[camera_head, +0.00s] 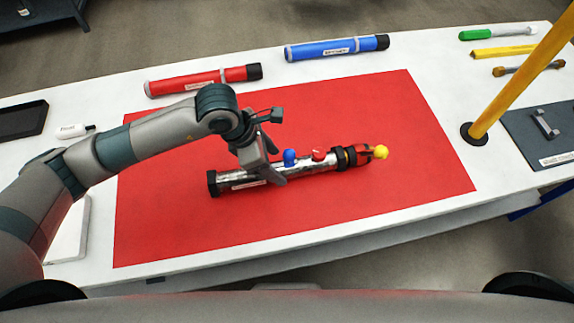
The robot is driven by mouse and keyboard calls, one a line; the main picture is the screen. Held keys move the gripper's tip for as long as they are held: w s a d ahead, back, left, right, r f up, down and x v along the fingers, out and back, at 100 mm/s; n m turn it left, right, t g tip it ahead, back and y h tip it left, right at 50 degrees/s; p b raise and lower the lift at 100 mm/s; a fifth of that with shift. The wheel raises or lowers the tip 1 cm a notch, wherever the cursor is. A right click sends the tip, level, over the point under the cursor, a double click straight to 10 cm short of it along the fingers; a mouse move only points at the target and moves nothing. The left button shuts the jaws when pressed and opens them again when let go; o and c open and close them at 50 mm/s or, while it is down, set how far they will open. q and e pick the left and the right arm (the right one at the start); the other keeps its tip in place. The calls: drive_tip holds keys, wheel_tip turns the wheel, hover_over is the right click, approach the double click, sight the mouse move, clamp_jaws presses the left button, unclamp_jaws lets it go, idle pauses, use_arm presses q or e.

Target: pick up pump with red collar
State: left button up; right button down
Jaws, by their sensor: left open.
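The pump (318,166) with a red collar is a silver tube lying nearly level on the red mat (165,220). Its black end cap is at the left. A blue knob, a red knob, black rings, the red collar (364,155) and a yellow ball tip follow to the right. My left gripper (263,176) is open over the left half of the pump, its fingers pointing down at the tube. The gripper hides part of the tube, and I cannot tell whether the fingers touch it. My right gripper is not in view.
A red tube (203,81) and a blue tube (335,48) lie along the table's back edge. A yellow pole (521,82) stands at right. Several small tools lie at the back right, beyond a dark tray (543,133). The mat's right part is clear.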

sight(277, 166)
use_arm(q)
drive_tip(key=shift+p+x, duration=0.7)
drive_tip(key=shift+x, duration=1.3)
drive_tip(key=shift+s+a, duration=0.1)
clamp_jaws()
drive_tip(key=shift+r, duration=0.1)
